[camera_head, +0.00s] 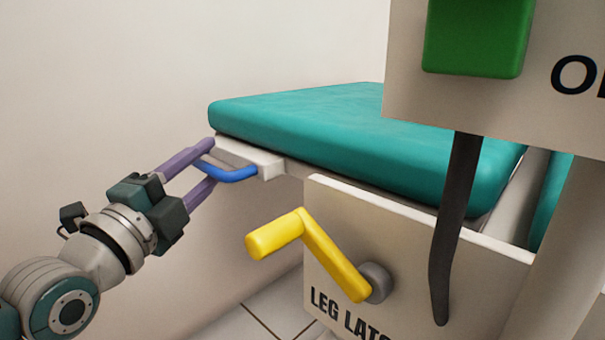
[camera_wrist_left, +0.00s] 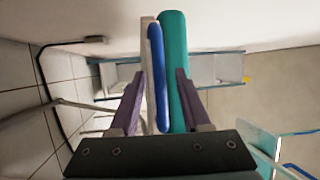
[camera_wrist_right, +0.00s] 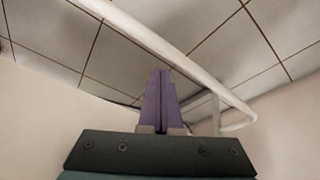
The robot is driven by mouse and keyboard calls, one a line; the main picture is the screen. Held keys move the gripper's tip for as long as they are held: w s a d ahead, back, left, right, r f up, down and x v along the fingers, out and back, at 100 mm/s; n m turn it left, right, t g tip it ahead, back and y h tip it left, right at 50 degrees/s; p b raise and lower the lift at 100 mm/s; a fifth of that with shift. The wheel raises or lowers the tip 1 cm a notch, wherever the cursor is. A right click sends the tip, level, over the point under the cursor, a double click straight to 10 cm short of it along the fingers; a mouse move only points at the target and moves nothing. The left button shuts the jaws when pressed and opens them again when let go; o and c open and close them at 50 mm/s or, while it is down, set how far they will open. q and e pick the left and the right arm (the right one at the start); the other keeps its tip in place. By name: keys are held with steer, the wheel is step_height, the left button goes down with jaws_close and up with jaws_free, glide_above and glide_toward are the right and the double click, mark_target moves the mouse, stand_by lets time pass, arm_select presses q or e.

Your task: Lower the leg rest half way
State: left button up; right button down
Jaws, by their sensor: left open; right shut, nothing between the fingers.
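The leg rest (camera_head: 330,130) is a teal pad that lies about level in the head view. A blue handle (camera_head: 232,174) is fixed to its near left edge. My left gripper (camera_head: 212,160) is open, with its purple fingers above and below the blue handle. In the left wrist view the blue handle (camera_wrist_left: 157,75) and the pad's teal edge (camera_wrist_left: 173,70) show between or just beyond the fingers (camera_wrist_left: 157,95). A yellow crank (camera_head: 325,250) sits on a panel marked "LEG LAT...", the rest cut off. My right gripper (camera_wrist_right: 160,100) is shut and empty.
The beige latch panel (camera_head: 420,270) stands below the pad. A dark lever (camera_head: 455,230) and a green block (camera_head: 478,38) on a beige box are at the right. A pale rail (camera_wrist_right: 165,50) crosses in front of the right gripper's view.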

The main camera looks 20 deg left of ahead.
arm_select(q)
steer(key=shift+w, duration=0.15)
arm_select(e)
steer(key=shift+s+f, duration=0.1)
arm_select(q)
steer(key=shift+c, duration=0.2)
jaws_close()
stand_by(1.1)
